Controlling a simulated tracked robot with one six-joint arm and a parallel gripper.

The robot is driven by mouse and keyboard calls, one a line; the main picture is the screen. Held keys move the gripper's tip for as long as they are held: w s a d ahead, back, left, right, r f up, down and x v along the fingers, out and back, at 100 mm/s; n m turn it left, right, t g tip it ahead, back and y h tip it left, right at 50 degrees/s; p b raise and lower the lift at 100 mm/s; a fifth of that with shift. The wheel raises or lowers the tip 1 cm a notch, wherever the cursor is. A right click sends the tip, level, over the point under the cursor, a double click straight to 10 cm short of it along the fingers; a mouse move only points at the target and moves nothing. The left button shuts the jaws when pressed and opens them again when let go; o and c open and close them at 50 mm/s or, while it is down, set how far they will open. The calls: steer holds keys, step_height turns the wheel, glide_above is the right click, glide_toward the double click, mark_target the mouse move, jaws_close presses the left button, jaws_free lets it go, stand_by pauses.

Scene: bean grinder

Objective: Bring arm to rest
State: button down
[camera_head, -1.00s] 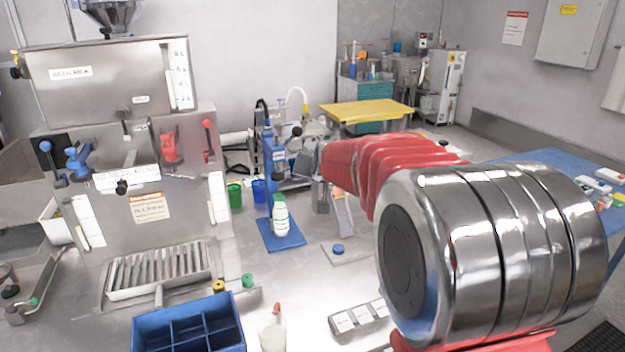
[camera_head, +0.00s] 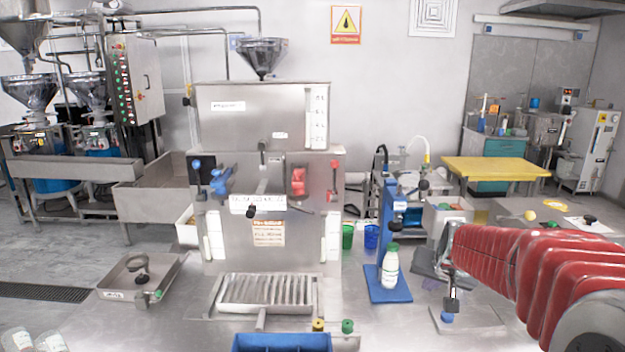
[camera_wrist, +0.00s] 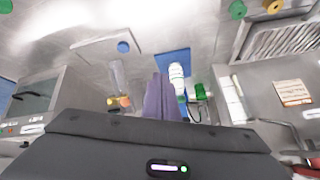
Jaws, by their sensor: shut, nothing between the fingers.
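My arm, in a red ribbed sleeve, reaches in from the right of the head view. My gripper (camera_head: 451,298) hangs at its end, above the metal table near a small plate with a blue knob (camera_head: 446,317). In the wrist view the fingers (camera_wrist: 163,98) stand together, shut and empty. A white bottle with a green cap (camera_head: 390,267) stands upright on a blue mat (camera_head: 376,287), to the left of my gripper and apart from it. The bottle also shows in the wrist view (camera_wrist: 177,80).
The steel grinder (camera_head: 264,170) stands left of the mat, with a ribbed drip tray (camera_head: 264,293) in front. A blue box (camera_head: 281,343) sits at the bottom edge. A blue stand (camera_head: 395,215) and a grey bin (camera_head: 447,217) are behind the bottle. A yellow-topped table (camera_head: 503,168) is farther back.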

steer(key=s+a+r+n+g, duration=0.1)
steer(key=s+a, duration=0.5)
steer(key=s, duration=0.9)
steer(key=s+a+n+y, duration=0.1)
steer(key=s+a+n, duration=0.2)
steer(key=s, duration=1.3)
steer(key=shift+a+r+n+g, duration=0.3)
steer(key=shift+a+r+g, duration=0.1)
steer(key=shift+a, duration=1.3)
